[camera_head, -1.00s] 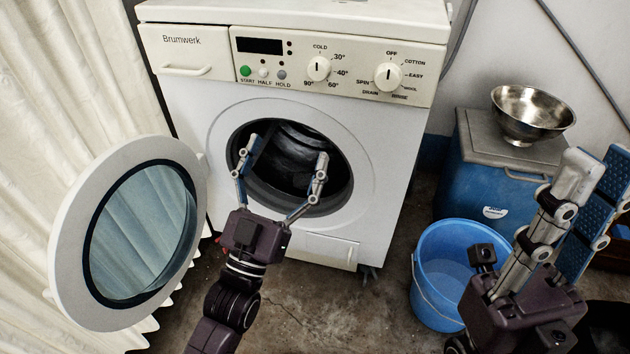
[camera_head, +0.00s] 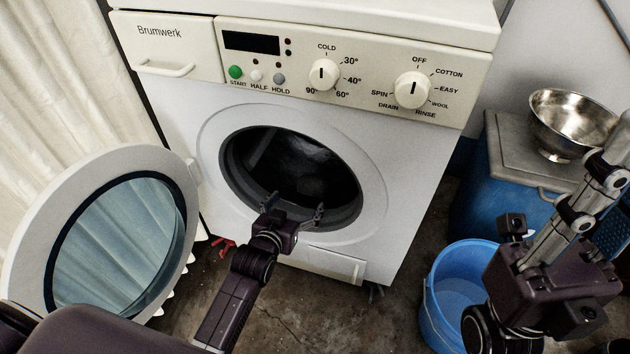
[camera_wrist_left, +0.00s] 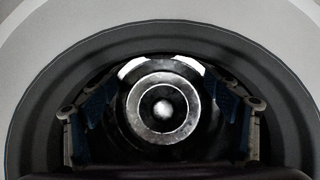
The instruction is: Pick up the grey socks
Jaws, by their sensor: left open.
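I see no grey socks in either view. The dark drum opening (camera_head: 292,165) of the white washing machine (camera_head: 400,165) is open at the front, and its inside is mostly shadowed. My left gripper (camera_head: 293,208) is at the lower part of this opening, its fingers reaching in. In the left wrist view my left gripper (camera_wrist_left: 160,120) has its fingers wide apart, with nothing between them and the shiny round drum back (camera_wrist_left: 163,105) behind. My right gripper (camera_head: 592,200) is at the right edge, partly cut off, clear of the machine.
The round glass door (camera_head: 122,240) stands swung open at the left, beside a cream curtain (camera_head: 45,90). A blue bucket (camera_head: 455,292) stands on the floor at the right. A steel bowl (camera_head: 565,120) sits on a blue cool box (camera_head: 480,200) with a grey lid.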

